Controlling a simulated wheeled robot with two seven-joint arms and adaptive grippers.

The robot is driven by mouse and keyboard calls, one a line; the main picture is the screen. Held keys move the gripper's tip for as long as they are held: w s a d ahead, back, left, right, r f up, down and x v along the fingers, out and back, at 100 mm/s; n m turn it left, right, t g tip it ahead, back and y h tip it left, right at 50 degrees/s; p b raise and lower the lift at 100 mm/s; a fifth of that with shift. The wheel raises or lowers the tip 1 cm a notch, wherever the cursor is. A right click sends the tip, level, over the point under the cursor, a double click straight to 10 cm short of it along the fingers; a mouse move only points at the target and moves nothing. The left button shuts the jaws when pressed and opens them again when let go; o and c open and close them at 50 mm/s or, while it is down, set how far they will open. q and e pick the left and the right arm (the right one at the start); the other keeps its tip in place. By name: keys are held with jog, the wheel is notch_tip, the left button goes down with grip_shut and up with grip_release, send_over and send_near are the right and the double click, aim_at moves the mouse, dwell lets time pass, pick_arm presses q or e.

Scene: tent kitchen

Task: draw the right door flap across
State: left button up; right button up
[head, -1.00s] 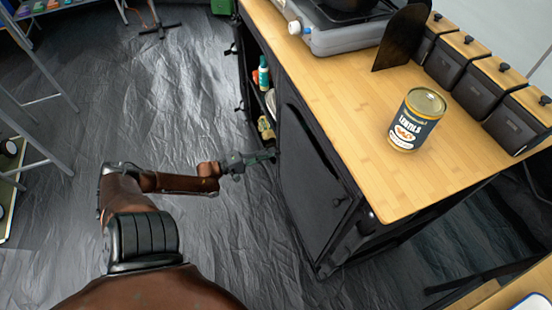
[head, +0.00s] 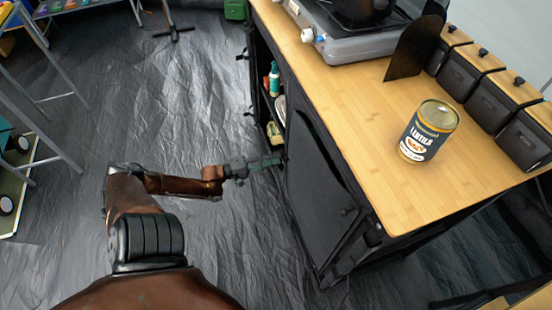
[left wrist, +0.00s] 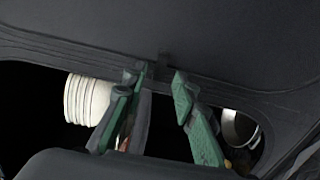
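The right door flap (head: 325,165) is a dark fabric panel on the front of the black kitchen cabinet. The cabinet opening shows to its left. My left gripper (head: 280,160) is at the flap's left edge, beside the opening. In the left wrist view, the dark flap (left wrist: 225,40) fills the top, with a small dark tab (left wrist: 163,63) on its lower edge. The two green fingers (left wrist: 157,78) stand apart, with the tab just ahead of the gap between them. I cannot tell whether they touch it. My right gripper is not in view.
Inside the cabinet stand a teal bottle (head: 274,78) and other goods. A white ribbed object (left wrist: 85,100) shows behind the fingers. A lentils can (head: 428,130) and a stove (head: 345,40) stand on the wooden top. The dark floor (head: 130,100) left of the cabinet is mostly clear.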

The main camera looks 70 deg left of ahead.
pick_arm(q)
jog(key=s, duration=1)
jog(key=shift+s+d, duration=0.25)
jog(key=shift+s, duration=0.1)
